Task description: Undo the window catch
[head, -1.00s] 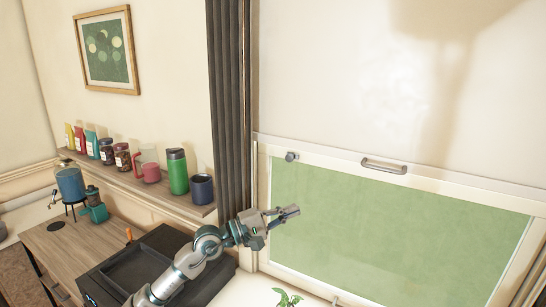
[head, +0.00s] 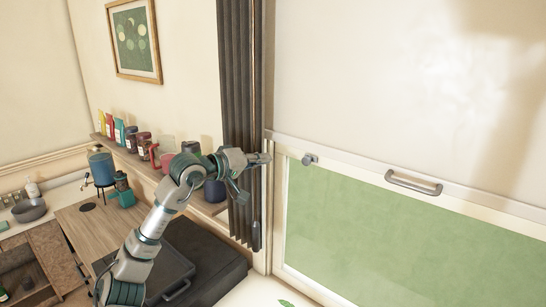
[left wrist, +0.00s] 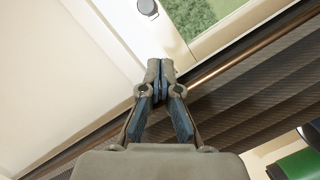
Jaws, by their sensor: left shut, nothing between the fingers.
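The window catch (head: 309,159) is a small round grey knob at the top left of the lower window sash (head: 400,178). It also shows at the top of the left wrist view (left wrist: 147,7). My left gripper (head: 268,158) is shut and empty, to the left of the catch and apart from it, in front of the curtain edge. In the left wrist view its fingertips (left wrist: 160,66) meet, with the catch beyond them. My right gripper is not in view.
A grey curtain (head: 240,110) hangs just left of the window. A metal handle (head: 413,182) sits on the sash to the right of the catch. Mugs and jars stand on a wall shelf (head: 135,160) behind my arm. The wall above the sash is clear.

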